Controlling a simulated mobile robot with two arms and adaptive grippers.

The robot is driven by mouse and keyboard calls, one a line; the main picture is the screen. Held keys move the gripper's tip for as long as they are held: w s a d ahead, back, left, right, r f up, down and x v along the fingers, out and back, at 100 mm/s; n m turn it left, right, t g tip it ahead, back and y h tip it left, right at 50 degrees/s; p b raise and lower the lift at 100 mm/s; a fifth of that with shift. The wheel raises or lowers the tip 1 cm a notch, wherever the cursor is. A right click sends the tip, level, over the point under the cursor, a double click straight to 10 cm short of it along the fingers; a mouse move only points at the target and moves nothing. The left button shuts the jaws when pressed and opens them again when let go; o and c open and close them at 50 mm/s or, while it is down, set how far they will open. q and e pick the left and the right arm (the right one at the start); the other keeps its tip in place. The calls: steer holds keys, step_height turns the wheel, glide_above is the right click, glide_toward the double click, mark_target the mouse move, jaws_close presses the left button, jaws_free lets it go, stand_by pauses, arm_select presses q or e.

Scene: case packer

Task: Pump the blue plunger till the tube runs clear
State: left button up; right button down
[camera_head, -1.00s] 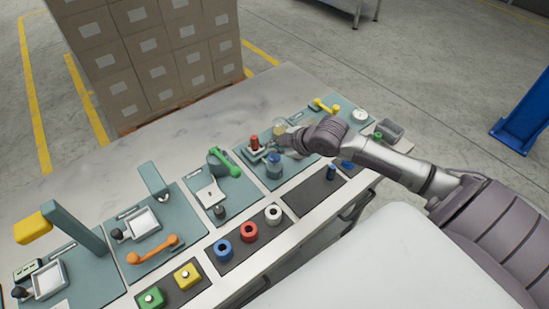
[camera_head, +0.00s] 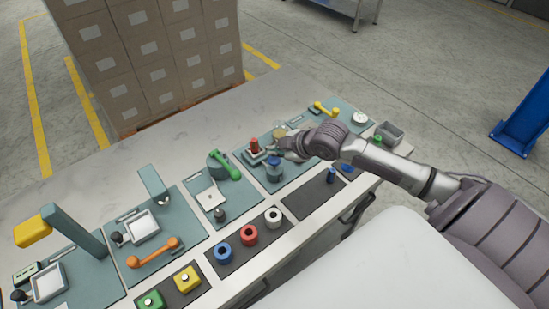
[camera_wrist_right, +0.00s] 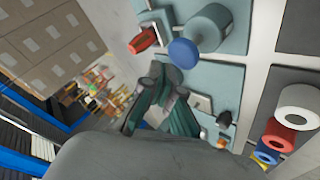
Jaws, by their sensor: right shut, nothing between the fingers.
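The blue plunger (camera_head: 273,160) is a round cap on a grey cylinder (camera_head: 274,172) on a teal panel. In the right wrist view the blue plunger (camera_wrist_right: 184,53) shows as a disc beside the fingers. My right gripper (camera_head: 281,149) is shut and empty, just behind the plunger and close to it; I cannot tell whether they touch. The fingertips (camera_wrist_right: 161,74) show in the wrist view. A pale yellowish clear vessel (camera_head: 279,130), possibly the tube, stands behind the gripper, partly hidden by it. My left gripper is out of view.
A red knob (camera_head: 254,145) stands left of the plunger, near the fingers. A green lever (camera_head: 225,165) is further left. A yellow handle (camera_head: 326,108) and a grey bin (camera_head: 389,132) are to the right. Blue, red and white rings (camera_head: 273,214) line the front edge.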

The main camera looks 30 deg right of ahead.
mark_target(275, 160)
steer(key=shift+f, duration=0.15)
steer(key=shift+f, duration=0.3)
steer(key=shift+s+f+b, duration=0.1)
steer(key=shift+f+b, duration=0.3)
steer(key=shift+f, duration=0.95)
stand_by(1.4)
steer(key=shift+r, duration=0.15)
steer(key=shift+r+p, duration=1.65)
steer(key=shift+p, duration=0.35)
step_height(275, 160, up, 5)
steer(key=p, duration=0.5)
